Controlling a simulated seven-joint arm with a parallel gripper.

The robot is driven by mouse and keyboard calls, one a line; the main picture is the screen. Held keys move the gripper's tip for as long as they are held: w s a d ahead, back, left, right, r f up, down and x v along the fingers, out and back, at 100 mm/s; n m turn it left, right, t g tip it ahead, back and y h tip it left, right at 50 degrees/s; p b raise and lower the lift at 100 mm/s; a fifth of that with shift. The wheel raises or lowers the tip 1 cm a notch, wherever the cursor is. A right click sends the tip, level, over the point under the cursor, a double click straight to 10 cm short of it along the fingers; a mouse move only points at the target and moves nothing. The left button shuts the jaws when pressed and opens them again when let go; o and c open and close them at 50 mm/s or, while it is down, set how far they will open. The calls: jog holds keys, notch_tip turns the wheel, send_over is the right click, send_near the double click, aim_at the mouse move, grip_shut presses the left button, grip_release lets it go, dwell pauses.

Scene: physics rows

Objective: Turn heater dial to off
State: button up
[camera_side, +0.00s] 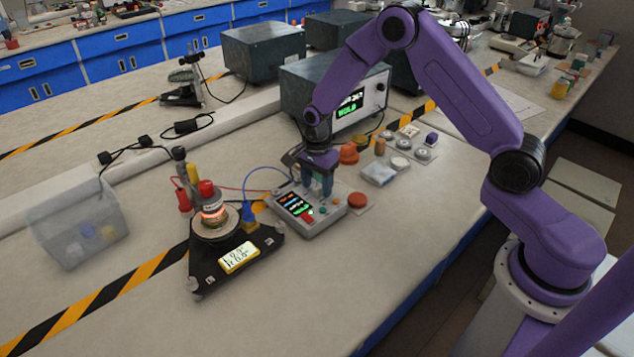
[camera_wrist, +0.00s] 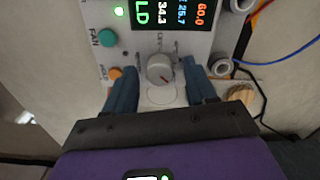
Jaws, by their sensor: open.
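The heater dial (camera_wrist: 160,68) is a round grey-white knob with a red pointer mark, on a light control panel (camera_wrist: 180,42) with a lit display (camera_wrist: 172,14). In the side view the control box (camera_side: 325,226) lies on the bench, and the dial is hidden by my fingers. My gripper (camera_side: 318,189) points down over the box. In the wrist view my gripper's (camera_wrist: 159,75) two blue fingers stand on either side of the dial, apart, with visible gaps. The pointer aims to the lower right. A label above the dial is too small to read surely.
A glowing heater (camera_side: 213,213) on a black triangular base (camera_side: 200,265) stands left of the box. A blue cable (camera_side: 262,170) loops between them. The front bench is clear.

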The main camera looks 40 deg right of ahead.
jog(key=shift+c, duration=0.4)
grip_shut()
